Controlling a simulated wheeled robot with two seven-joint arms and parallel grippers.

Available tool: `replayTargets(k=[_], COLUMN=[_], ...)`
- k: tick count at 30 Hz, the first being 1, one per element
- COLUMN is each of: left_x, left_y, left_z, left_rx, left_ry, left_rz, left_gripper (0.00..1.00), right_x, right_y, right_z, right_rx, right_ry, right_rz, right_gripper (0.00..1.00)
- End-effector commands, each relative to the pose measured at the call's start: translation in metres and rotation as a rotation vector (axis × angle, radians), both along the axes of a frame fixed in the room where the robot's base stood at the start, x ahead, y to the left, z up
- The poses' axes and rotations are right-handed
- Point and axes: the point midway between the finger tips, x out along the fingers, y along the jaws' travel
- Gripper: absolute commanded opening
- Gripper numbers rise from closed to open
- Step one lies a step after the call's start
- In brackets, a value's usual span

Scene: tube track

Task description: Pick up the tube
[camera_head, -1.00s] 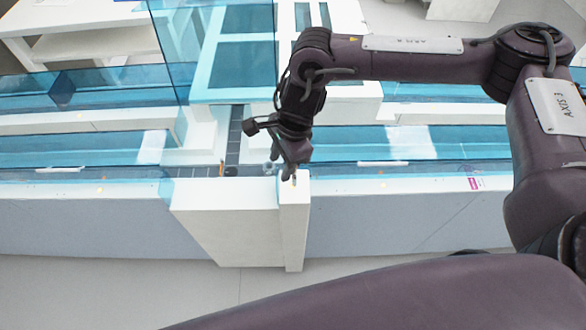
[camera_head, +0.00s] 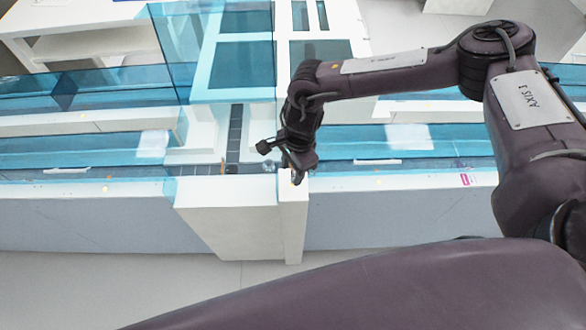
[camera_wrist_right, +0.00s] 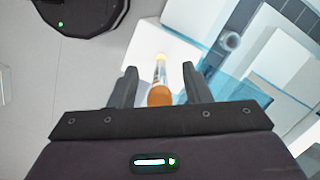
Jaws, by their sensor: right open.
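A tube (camera_wrist_right: 160,70) with an orange cap shows in the right wrist view, its cap (camera_wrist_right: 160,96) toward the camera. My right gripper (camera_wrist_right: 158,80) is open, with one finger on each side of the tube; gaps show between the fingers and the tube. In the head view my right gripper (camera_head: 298,179) is over the top of the narrow white post at the bench's front edge, and the tube cannot be made out there. My left gripper is not in view.
A narrow white post (camera_head: 293,225) and a wider white block (camera_head: 235,225) stand at the front of the bench. A dark track (camera_head: 234,130) runs back beside blue clear panels (camera_head: 215,50). A grey round part (camera_wrist_right: 230,40) is near my right gripper. Floor in front is clear.

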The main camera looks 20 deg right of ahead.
Motion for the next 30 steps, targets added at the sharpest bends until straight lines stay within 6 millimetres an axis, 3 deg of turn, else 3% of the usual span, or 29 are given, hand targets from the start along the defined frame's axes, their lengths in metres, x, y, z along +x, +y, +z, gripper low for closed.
replayTargets(k=[3,12,23,30], left_x=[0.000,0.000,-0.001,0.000], left_y=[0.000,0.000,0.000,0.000], left_z=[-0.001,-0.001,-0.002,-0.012], left_rx=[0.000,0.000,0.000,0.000], left_ry=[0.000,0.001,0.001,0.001], left_rz=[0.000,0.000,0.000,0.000], left_gripper=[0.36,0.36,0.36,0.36], right_x=[0.000,0.000,0.001,0.001], right_y=[0.000,0.000,0.000,0.000], right_z=[0.000,0.000,0.003,0.029], right_rx=[0.000,0.000,0.001,0.001], right_ry=[0.000,0.000,-0.001,-0.005], right_rz=[0.000,0.000,0.000,0.000], right_gripper=[0.44,0.05,0.02,0.02])
